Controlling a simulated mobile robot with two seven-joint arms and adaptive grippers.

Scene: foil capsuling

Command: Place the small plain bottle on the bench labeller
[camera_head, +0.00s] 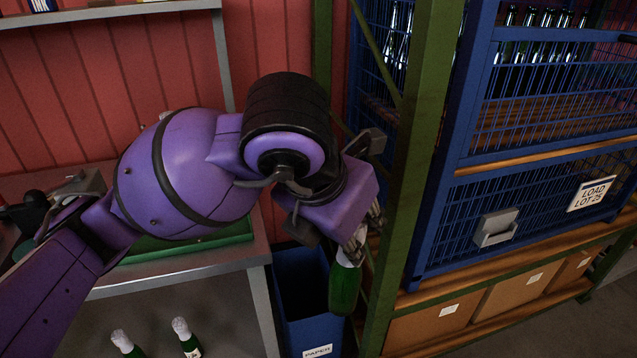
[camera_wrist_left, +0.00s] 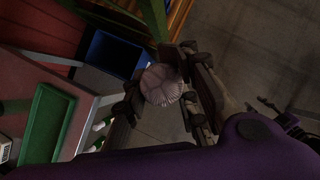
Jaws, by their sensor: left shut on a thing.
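My left gripper (camera_head: 362,235) is shut on the foil-wrapped neck of a green bottle (camera_head: 344,288), which hangs about upright beside the green rack post. No label shows on the side of it that I see. In the left wrist view its pale foil top (camera_wrist_left: 161,85) sits between the fingers of my left gripper (camera_wrist_left: 160,88). A metal and black device (camera_head: 78,187) stands on the bench at the left, partly hidden by my arm; I cannot tell whether it is the bench labeller. My right gripper is not in view.
The steel bench (camera_head: 250,262) bears a green tray (camera_head: 190,243). Two foil-topped bottles (camera_head: 187,338) stand below its front edge. A blue paper bin (camera_head: 300,325) is beside the bench. At right, a green-posted rack (camera_head: 412,150) holds a blue wire cage (camera_head: 440,215) and cartons (camera_head: 430,325).

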